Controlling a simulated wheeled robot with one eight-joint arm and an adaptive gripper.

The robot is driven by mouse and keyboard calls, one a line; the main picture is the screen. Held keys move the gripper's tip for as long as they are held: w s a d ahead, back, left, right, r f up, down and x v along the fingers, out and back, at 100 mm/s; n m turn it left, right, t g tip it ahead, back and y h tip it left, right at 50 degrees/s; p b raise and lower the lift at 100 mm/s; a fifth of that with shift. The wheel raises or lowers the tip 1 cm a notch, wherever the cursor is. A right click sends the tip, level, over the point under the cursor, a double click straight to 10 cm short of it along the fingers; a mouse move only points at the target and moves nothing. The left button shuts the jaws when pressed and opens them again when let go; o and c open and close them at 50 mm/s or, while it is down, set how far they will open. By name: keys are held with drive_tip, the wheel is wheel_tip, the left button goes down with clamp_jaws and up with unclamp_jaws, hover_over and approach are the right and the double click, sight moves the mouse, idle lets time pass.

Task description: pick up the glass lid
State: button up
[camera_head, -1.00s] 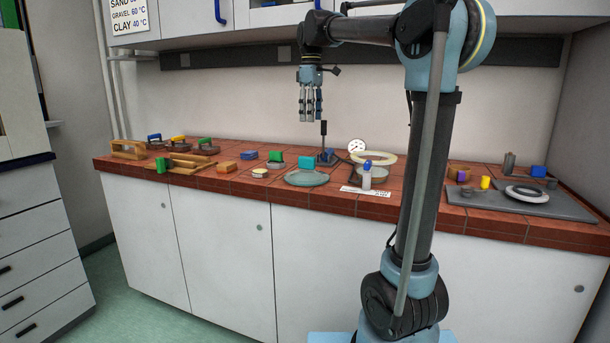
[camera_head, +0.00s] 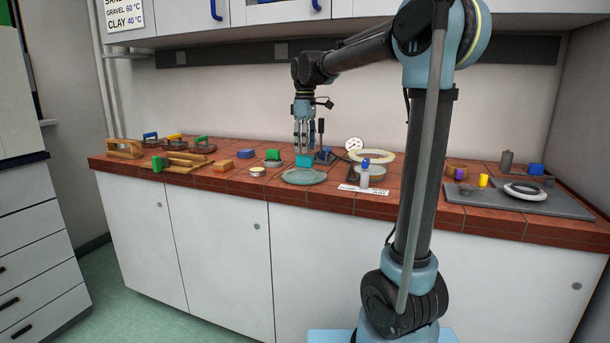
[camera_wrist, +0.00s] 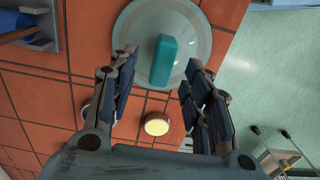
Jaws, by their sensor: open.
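The glass lid (camera_head: 312,177) is a pale, round, see-through disc lying flat on the tiled bench, with a teal block-shaped handle (camera_head: 303,161) on top. In the wrist view the lid (camera_wrist: 197,29) fills the top middle, and its handle (camera_wrist: 162,60) stands between the two finger lines, a little beyond the tips. My gripper (camera_head: 301,150) is open and points down just above the handle. In the wrist view its fingers (camera_wrist: 160,72) are spread on both sides of the handle, with a gap on each side.
A blue-based stand with an upright black lever (camera_head: 322,155) is close behind the lid. A white bottle with a blue cap (camera_head: 365,177) stands to its right. A small round tin (camera_head: 257,172) lies to its left. The bench's front edge (camera_head: 290,198) is near the lid.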

sight(304, 158)
drive_tip(key=shift+s+a+f, duration=0.1)
drive_tip(key=shift+f, duration=2.6)
clamp_jaws()
